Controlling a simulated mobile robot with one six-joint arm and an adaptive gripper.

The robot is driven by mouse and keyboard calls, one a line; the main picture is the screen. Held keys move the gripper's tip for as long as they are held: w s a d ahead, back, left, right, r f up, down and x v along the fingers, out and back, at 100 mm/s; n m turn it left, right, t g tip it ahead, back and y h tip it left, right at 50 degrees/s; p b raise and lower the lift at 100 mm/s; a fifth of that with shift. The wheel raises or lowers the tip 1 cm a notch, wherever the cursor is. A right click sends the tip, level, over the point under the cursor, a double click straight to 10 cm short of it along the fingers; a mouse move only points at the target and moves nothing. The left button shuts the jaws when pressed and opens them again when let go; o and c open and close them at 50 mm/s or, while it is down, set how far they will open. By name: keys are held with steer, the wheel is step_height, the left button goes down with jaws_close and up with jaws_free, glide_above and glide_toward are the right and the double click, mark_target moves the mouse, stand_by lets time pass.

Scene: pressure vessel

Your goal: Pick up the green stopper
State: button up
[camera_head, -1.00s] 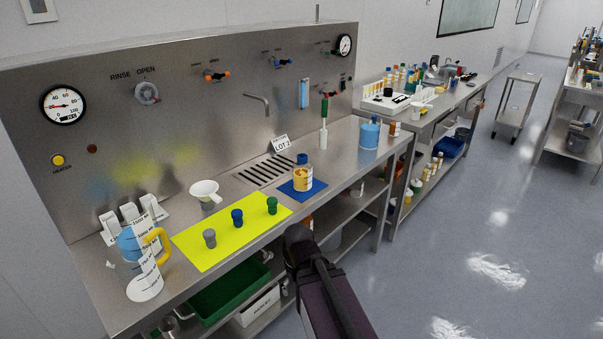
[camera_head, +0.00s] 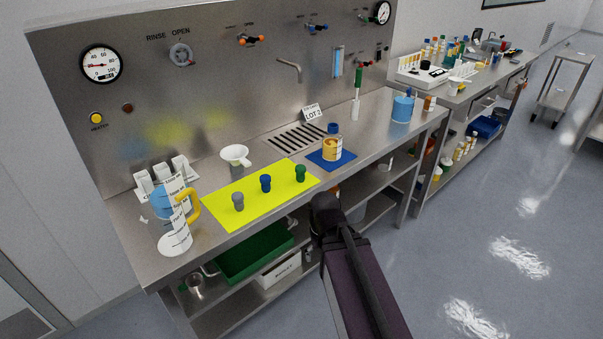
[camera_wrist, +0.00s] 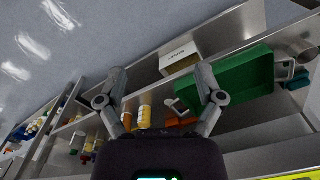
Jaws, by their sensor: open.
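The green stopper (camera_head: 300,173) stands upright on the right part of the yellow mat (camera_head: 237,208), beside a blue stopper (camera_head: 265,183) and a grey stopper (camera_head: 238,201). My arm reaches in from the lower right in the head view, its end in front of the bench edge, right of and nearer than the green stopper. My gripper (camera_wrist: 160,88) shows in the wrist view with its two fingers spread apart and nothing between them. The wrist view looks at the lower shelves; the stoppers are not in it, and only a corner of the yellow mat (camera_wrist: 296,176) shows.
A green bin (camera_wrist: 230,88) and white box (camera_wrist: 178,57) sit on the shelf below.

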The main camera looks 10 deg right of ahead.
step_height(320, 180, up, 25)
steer(key=n+p, duration=0.3)
steer(key=p, duration=2.3)
glide_above(300, 167)
steer(key=shift+r+n+b, duration=0.2)
steer(key=shift+n+b, duration=0.1)
steer(key=shift+f, duration=0.2)
step_height(300, 167, down, 8)
steer(key=b, duration=0.8)
steer(key=shift+f+b, duration=0.15)
steer(key=shift+b, duration=0.2)
steer(key=shift+d+f+b, duration=0.1)
steer(key=shift+f+b, duration=2.5)
steer(key=c, duration=1.1)
